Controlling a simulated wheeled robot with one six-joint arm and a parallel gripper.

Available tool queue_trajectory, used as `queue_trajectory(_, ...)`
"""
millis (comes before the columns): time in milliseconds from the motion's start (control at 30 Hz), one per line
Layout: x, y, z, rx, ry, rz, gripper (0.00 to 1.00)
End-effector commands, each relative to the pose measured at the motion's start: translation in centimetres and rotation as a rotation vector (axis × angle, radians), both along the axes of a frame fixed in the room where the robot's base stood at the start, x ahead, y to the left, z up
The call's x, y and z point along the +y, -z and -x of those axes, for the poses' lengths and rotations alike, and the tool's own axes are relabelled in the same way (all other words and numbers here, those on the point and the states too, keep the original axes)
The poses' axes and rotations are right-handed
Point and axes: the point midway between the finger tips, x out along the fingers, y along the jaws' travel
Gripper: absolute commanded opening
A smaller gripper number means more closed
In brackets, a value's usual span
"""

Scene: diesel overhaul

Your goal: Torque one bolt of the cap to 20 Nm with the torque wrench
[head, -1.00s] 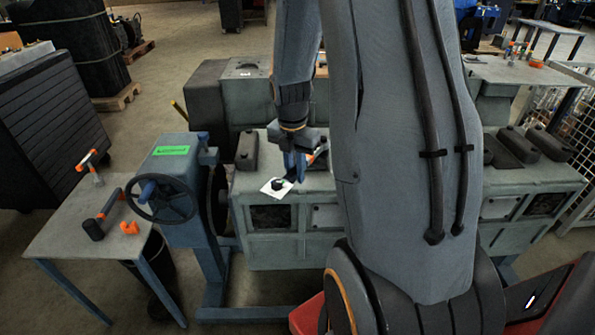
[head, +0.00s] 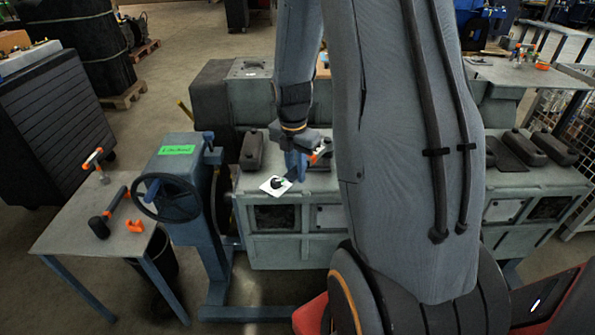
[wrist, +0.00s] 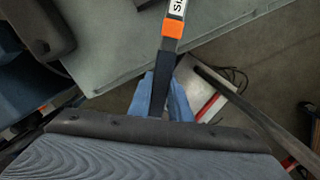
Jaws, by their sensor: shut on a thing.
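My gripper (head: 297,172) is shut on the torque wrench, low over the engine block's top left part. The wrench shows a black handle with an orange band and a white label (wrist: 172,30) in the wrist view; its orange part (head: 318,156) also shows in the head view. My blue fingers (wrist: 160,98) close around the black handle. A small white plate (head: 268,187) with a dark piece and a green spot lies just below and left of the fingers. I cannot tell whether the wrench touches a bolt. The cap and its bolts are not clear.
The engine block (head: 270,245) has dark covers (head: 251,150) on top. A blue stand with a black handwheel (head: 168,198) is at its left.

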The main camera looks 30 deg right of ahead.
Motion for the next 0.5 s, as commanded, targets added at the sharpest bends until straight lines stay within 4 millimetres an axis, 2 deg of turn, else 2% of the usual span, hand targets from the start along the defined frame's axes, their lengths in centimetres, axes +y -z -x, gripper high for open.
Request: queue_trajectory(500, 0.21, -0.11, -0.68, -0.004, 0.031, 0.001, 0.00)
